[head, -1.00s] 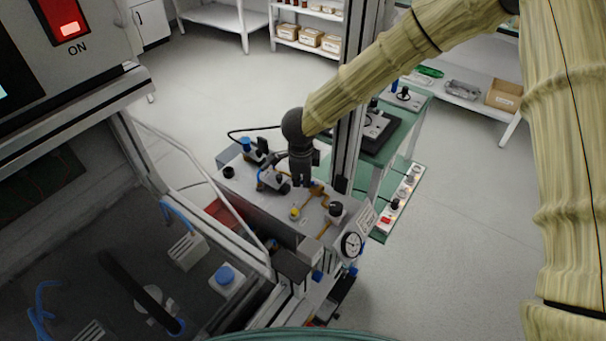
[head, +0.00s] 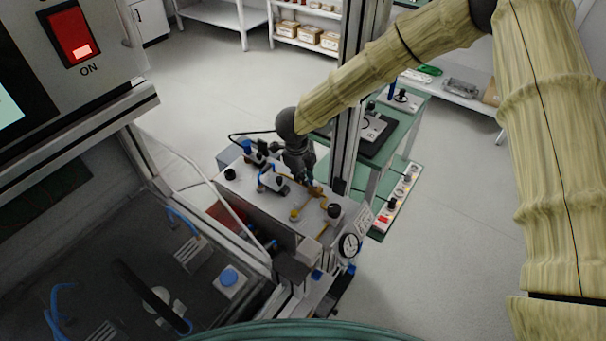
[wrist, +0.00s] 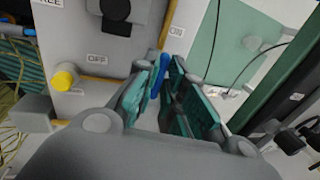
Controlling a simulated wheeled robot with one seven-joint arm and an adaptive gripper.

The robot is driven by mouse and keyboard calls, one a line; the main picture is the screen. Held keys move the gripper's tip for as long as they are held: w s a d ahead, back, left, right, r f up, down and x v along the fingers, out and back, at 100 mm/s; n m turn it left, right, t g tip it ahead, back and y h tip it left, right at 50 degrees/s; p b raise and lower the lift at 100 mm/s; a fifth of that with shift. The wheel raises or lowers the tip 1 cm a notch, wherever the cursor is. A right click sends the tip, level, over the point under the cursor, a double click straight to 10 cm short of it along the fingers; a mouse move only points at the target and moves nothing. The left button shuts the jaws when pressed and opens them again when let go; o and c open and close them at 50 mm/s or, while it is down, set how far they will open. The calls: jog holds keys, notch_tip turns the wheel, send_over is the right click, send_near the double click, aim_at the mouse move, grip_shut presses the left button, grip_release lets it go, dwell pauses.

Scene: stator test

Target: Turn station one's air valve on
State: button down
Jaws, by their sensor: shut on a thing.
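The station's grey bench top (head: 262,203) carries brass-coloured pipework. My gripper (head: 312,184) reaches down to that pipework, its fingers slanting to the lower right. In the wrist view, my gripper (wrist: 164,72) has its teal-padded fingers closed around a narrow blue handle (wrist: 155,78), which I take for the air valve's lever. Most of the handle is hidden between the pads. An OFF label (wrist: 97,57) lies left of the fingers. Another small label (wrist: 176,32) lies just beyond the fingertips; its print is hard to read. The valve body is hidden.
A yellow knob (head: 295,215) and a black knob (head: 334,210) stand close to my gripper. A round gauge (head: 349,245) is at the bench's front corner. Blue-topped fittings (head: 247,147) stand to the left.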

dwell(0.3)
jog(key=c, duration=1.5)
grip_release()
notch_tip(320, 180, up, 12)
jog(key=s+a, duration=0.1)
jog(key=s, duration=0.1)
jog(key=shift+a, duration=0.1)
